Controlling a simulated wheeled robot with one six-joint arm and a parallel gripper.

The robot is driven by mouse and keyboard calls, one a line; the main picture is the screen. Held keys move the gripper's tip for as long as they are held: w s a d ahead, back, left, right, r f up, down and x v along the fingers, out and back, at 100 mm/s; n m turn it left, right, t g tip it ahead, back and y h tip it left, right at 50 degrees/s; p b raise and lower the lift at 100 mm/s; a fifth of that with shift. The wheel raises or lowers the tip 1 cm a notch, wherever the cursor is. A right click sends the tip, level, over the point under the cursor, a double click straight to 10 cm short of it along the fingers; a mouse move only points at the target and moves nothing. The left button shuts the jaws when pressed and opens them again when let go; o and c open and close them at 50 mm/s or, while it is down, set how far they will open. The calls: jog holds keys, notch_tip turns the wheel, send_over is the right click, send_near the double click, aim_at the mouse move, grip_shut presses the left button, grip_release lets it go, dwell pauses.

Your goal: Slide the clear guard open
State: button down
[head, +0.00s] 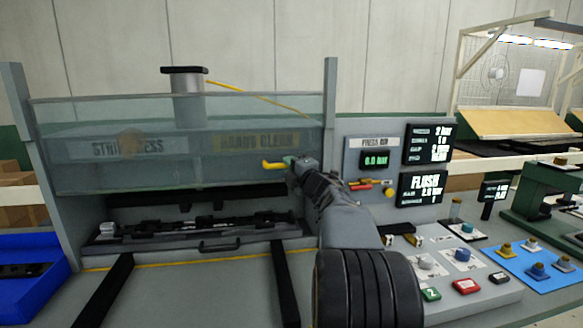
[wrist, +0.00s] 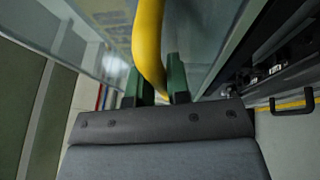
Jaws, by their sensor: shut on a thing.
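The clear guard (head: 100,178) is a see-through panel across the front of the press on the left in the head view. Its lower edge hangs above the black tooling bed, leaving a gap there. The guard's yellow handle (head: 271,165) sticks out near the panel's right end. In the wrist view the yellow handle (wrist: 149,45) runs down between the green fingers. My gripper (wrist: 157,88) is shut on the handle. In the head view my gripper (head: 291,163) is at the handle's right part, and my arm hides the area below it.
A tray (head: 200,243) with a black trim part and a small handle lies below the guard. A grey post (head: 330,100) stands right of the panel. A control panel with displays (head: 425,186) and buttons is to the right. A blue bin (head: 30,245) is at the left.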

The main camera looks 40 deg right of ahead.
jog(key=c, duration=1.1)
grip_release()
jog(key=s+f+b, duration=0.2)
jog(key=s, duration=1.1)
jog(key=shift+s+a+f, duration=0.2)
jog(key=shift+s+a, duration=0.1)
jog(key=shift+a, duration=0.1)
jog(key=shift+d, duration=0.1)
